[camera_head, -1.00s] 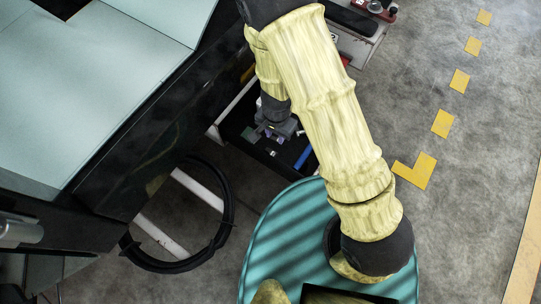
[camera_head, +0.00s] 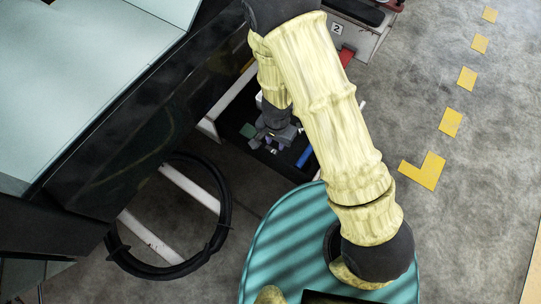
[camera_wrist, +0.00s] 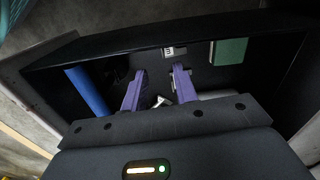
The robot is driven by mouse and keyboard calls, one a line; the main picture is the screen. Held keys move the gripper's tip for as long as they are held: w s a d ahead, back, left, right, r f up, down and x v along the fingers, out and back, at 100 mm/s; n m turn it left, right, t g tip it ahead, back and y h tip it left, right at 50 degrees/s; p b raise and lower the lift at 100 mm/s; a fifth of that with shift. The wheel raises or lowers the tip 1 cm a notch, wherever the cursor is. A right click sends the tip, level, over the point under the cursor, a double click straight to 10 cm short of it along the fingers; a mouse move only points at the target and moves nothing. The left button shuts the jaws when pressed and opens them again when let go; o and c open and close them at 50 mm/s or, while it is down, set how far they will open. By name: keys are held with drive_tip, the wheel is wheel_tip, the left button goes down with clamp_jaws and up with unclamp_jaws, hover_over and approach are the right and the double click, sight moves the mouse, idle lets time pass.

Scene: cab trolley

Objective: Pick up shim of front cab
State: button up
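My gripper (camera_wrist: 158,82) is open, with two purple fingers reaching down into a black bin (camera_wrist: 110,52). A small silvery metal piece (camera_wrist: 161,101) shows low between the fingers in the wrist view, partly hidden by the gripper body; I cannot tell if it touches a finger. I cannot tell for sure which piece is the shim. A green block (camera_wrist: 229,51) lies to the right of the fingers, and a small pale marked piece (camera_wrist: 174,51) is beyond them.
A blue cylinder (camera_wrist: 88,92) lies at the bin's left side in the wrist view. The bin's dark walls stand close around the fingers. A dark cab body (camera_head: 130,110) and a black ring (camera_head: 228,205) are to the left. Open floor (camera_head: 430,60) is to the right.

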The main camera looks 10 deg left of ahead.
drive_tip(key=b, duration=0.3)
approach(275, 152)
drive_tip(key=shift+s+d+f, duration=0.2)
drive_tip(key=shift+s+f, duration=0.5)
drive_tip(key=shift+s, duration=0.3)
drive_tip(key=shift+w, duration=0.1)
drive_tip(key=shift+a+f+b, duration=0.1)
drive_tip(key=shift+f+b, duration=0.4)
drive_tip(key=shift+b, duration=0.05)
wheel_tip(275, 152, down, 4)
drive_tip(key=b, duration=0.3)
drive_tip(key=shift+w+f+b, duration=0.1)
drive_tip(key=shift+b, duration=0.2)
clamp_jaws()
